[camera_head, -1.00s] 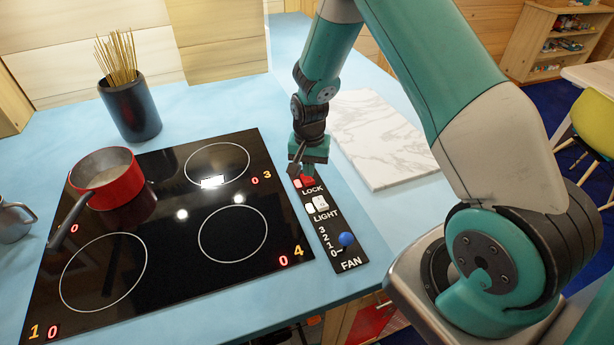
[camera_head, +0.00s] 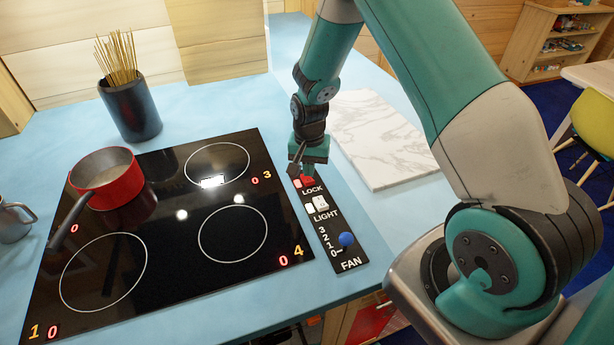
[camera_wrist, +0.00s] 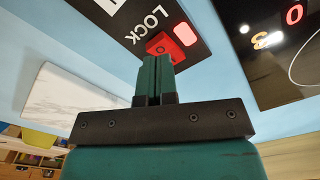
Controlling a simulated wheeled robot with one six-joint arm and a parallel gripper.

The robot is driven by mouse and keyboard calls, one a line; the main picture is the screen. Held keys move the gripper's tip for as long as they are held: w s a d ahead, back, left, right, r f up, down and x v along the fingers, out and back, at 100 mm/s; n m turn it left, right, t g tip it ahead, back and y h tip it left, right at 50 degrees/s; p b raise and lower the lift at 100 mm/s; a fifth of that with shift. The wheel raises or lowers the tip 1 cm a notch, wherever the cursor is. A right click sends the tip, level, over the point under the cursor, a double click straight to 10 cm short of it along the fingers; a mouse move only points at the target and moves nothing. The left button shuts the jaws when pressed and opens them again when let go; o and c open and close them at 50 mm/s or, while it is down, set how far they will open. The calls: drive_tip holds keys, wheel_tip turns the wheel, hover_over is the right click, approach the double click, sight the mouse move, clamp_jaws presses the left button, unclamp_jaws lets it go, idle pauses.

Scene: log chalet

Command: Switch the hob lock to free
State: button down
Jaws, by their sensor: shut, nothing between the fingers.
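The hob lock is a red switch on a narrow black panel (camera_head: 334,226) right of the hob, above the word LOCK. In the wrist view the red lock switch (camera_wrist: 163,45) sits just beyond my fingertips, with a lit red-pink lamp (camera_wrist: 185,34) beside it. My gripper (camera_head: 303,172) is shut and empty, pointing down at the switch. In the wrist view its closed green fingers (camera_wrist: 155,60) overlap the lower part of the switch. I cannot tell whether they touch it. The switch also shows partly behind my gripper in the head view (camera_head: 309,181).
The black hob (camera_head: 180,228) shows several red zeros. A red pan (camera_head: 118,192) stands on its back left ring. The light switch (camera_head: 321,203) and the blue fan knob (camera_head: 346,240) share the panel. A marble board (camera_head: 375,135) lies to the right; a dark pot of sticks (camera_head: 132,108) stands behind.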

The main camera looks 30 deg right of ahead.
drive_tip(key=shift+f+b, duration=1)
drive_tip(key=shift+f, duration=0.35)
idle(0.6)
drive_tip(key=shift+r, duration=0.15)
drive_tip(key=shift+r+p, duration=2.6)
drive_tip(key=shift+r, duration=0.85)
drive_tip(key=s+a+r+n+y+b, duration=0.3)
drive_tip(key=s+a+r+n+b, duration=0.2)
drive_tip(key=s+a+r+n, duration=0.95)
drive_tip(key=s+a+r, duration=0.1)
drive_tip(key=s, duration=0.4)
drive_tip(key=s+a+r+n+y+b, duration=0.1)
drive_tip(key=s+a+r, duration=0.1)
drive_tip(key=s+r, duration=0.3)
drive_tip(key=shift+s, duration=0.65)
